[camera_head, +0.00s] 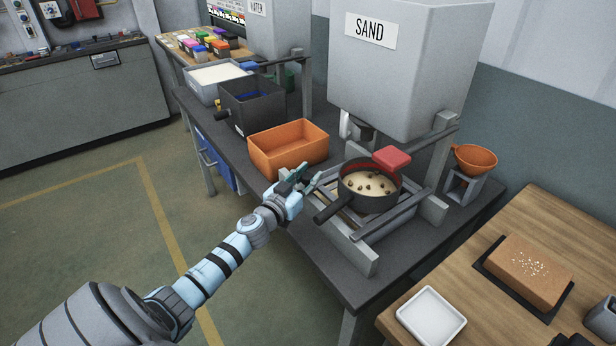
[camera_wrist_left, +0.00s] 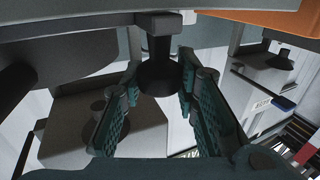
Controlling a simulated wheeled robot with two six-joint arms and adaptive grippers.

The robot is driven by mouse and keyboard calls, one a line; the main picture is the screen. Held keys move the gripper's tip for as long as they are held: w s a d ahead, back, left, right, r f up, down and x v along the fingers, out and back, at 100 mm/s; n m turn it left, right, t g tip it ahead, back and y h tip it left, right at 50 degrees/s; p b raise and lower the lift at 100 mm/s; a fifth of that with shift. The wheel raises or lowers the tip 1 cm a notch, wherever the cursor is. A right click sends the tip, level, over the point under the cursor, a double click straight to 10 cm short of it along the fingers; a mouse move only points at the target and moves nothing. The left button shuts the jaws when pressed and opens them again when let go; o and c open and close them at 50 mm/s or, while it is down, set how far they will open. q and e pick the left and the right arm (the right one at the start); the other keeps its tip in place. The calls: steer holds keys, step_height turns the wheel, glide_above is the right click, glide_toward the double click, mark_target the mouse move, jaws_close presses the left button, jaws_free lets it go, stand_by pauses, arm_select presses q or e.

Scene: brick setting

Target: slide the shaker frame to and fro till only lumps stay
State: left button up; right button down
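The shaker frame (camera_head: 352,243) is a grey metal frame with rails at the front of the dark bench. On it rests a round black sieve (camera_head: 352,203) with a handle toward the lower left. Pale sand with several brown lumps (camera_head: 370,184) lies in the sieve. My left gripper (camera_head: 308,179) is left of the sieve, above the bench and close to the orange bin; it appears apart from both. My right gripper is not in view.
The sand hopper (camera_head: 392,80) hangs over the sieve, with a red piece (camera_head: 391,158) at the sieve's far rim. An orange bin (camera_head: 288,148) stands left, an orange funnel (camera_head: 476,157) right. A wooden table (camera_head: 490,310) holds a brown block (camera_head: 530,268) and a white tray (camera_head: 432,315).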

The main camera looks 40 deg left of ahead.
arm_select(q)
jaws_close()
steer(key=a, duration=0.2)
steer(key=w+a+b, duration=0.1)
steer(key=a, duration=0.1)
steer(key=w+a, duration=0.1)
steer(key=a, duration=0.1)
steer(key=shift+a, duration=0.15)
steer(key=shift+s, duration=0.1)
steer(key=o, duration=0.9)
jaws_free()
